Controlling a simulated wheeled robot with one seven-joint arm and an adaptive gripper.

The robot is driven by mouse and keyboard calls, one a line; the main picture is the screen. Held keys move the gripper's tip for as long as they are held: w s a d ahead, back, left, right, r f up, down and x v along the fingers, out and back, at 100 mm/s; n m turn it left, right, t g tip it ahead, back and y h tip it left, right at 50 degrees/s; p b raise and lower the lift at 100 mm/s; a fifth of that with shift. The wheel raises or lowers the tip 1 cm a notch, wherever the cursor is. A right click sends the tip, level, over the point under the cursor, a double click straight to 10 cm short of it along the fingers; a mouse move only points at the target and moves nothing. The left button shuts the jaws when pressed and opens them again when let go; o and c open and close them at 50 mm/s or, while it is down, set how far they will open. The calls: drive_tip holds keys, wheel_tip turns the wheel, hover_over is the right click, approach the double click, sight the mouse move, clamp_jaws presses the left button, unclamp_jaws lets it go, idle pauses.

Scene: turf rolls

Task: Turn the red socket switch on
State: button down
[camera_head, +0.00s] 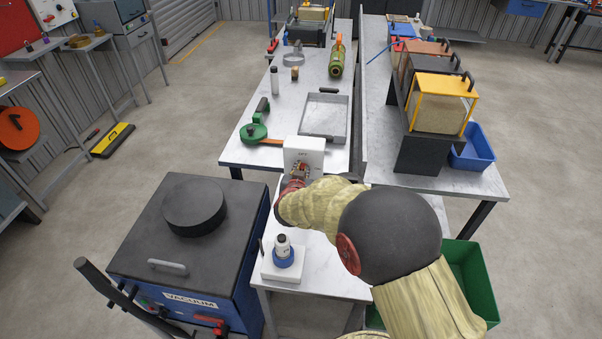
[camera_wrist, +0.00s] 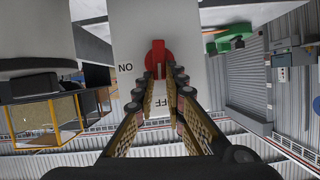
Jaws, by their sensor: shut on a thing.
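The red socket switch (camera_wrist: 158,56) is a round knob on the white face of the socket box (camera_wrist: 125,30), in the wrist view, which looks upside down. The label ON lies to its left and the partly covered label OFF below it. A pale mark on the knob is on the side towards OFF. My gripper (camera_wrist: 165,78) has its two fingers on either side of the knob's ridge, shut on it. In the head view, the white socket box (camera_head: 304,148) stands at the bench's near part, with my gripper (camera_head: 299,173) against its front, hiding most of the switch.
A white block with a blue-based bottle (camera_head: 283,252) stands on the near bench. The blue vacuum machine (camera_head: 190,225) is close on the left. A grey tray (camera_head: 325,117) and a green-handled tool (camera_head: 255,130) lie behind the socket box. A green bin (camera_head: 470,285) is at right.

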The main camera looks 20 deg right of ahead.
drive_tip(key=shift+s+d+f+m+t+y+b, duration=0.45)
drive_tip(key=shift+m+t+b, duration=0.55)
drive_tip(key=shift+m+b, duration=1.45)
drive_tip(key=shift+s+d+f+m+t+y+b, duration=0.1)
drive_tip(key=shift+d+f+m+t+y+b, duration=0.5)
drive_tip(key=shift+m+b, duration=1.8)
drive_tip(key=shift+s+d+f+m+t+y+b, duration=0.25)
drive_tip(key=shift+f+m+t+y+b, duration=0.4)
drive_tip(key=shift+m+t+b, duration=1.75)
drive_tip(key=shift+a+n+g+b, duration=0.1)
drive_tip(key=shift+n+g+b, duration=0.65)
drive_tip(key=shift+g+b, duration=0.2)
drive_tip(key=c, duration=1.9)
unclamp_jaws()
drive_tip(key=shift+o, duration=0.3)
drive_tip(key=v, duration=1.2)
